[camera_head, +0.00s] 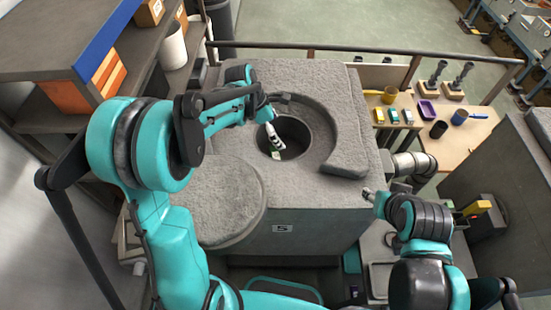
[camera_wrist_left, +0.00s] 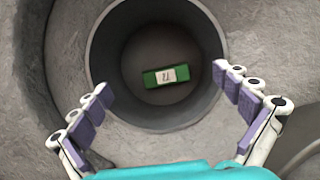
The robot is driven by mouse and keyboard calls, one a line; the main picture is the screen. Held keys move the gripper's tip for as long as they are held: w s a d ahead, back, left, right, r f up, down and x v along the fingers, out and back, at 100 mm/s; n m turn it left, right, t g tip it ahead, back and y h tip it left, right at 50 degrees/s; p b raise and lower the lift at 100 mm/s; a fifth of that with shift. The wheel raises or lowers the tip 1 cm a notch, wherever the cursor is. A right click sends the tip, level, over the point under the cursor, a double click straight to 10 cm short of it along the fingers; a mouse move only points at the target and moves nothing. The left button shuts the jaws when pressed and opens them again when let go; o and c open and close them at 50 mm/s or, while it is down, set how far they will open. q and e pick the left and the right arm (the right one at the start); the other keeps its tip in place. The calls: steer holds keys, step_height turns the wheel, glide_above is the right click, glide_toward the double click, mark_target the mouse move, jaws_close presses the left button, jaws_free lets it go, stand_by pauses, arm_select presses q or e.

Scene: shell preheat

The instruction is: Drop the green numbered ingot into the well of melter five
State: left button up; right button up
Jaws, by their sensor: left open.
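The green ingot (camera_wrist_left: 183,73) with a white number label lies at the bottom of the round well (camera_wrist_left: 210,45), as the left wrist view shows. In the head view the well (camera_head: 297,137) is a dark hole in the top of the grey melter (camera_head: 325,215), whose front plate appears to read 5. My left gripper (camera_head: 276,146) is over the well. In the left wrist view its fingers (camera_wrist_left: 166,98) are spread wide apart, empty and clear of the ingot. My right gripper (camera_head: 370,195) is beside the melter's right front edge; its finger state is unclear.
A round grey lid (camera_head: 210,205) lies left of the well. A curved raised rim (camera_head: 345,150) borders the well on the right. A wooden table (camera_head: 460,140) at the right holds small colored blocks and cups. A shelf (camera_head: 45,55) stands at the left.

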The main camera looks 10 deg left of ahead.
arm_select(q)
steer(key=v, duration=1.1)
steer(key=shift+a+r, duration=0.2)
steer(key=shift+r, duration=0.05)
